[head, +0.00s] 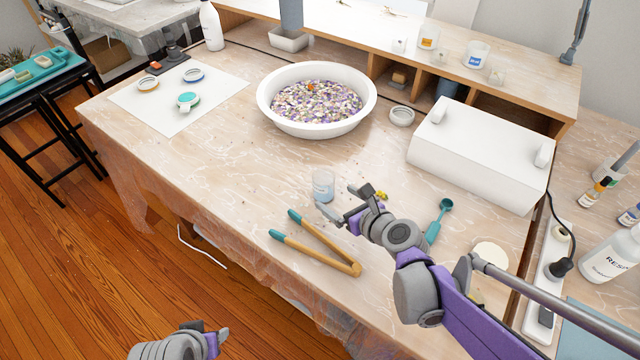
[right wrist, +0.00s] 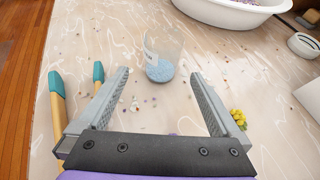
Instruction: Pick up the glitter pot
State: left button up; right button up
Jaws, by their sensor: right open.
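The glitter pot (head: 323,186), a small clear cup with pale blue glitter in its bottom, stands upright on the worktable. It also shows in the right wrist view (right wrist: 160,70), ahead of and between the fingertips. My right gripper (head: 338,200) is open and empty, low over the table on the pot's near side.
Wooden tongs with teal tips (head: 315,243) lie on the near side of the pot. A large white bowl of colourful chips (head: 270,112) stands behind. A teal scoop (head: 440,220) and white box (head: 480,155) are to the right. A yellow cluster (right wrist: 238,118) lies beside the right finger.

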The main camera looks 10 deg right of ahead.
aim_at(330, 192)
jog(key=b+x, duration=0.1)
jog(key=x, duration=0.7)
jog(key=shift+w+d+b, duration=0.1)
jog(key=shift+w+b, duration=0.05)
jog(key=shift+b, duration=0.25)
jog(key=c, duration=1.4)
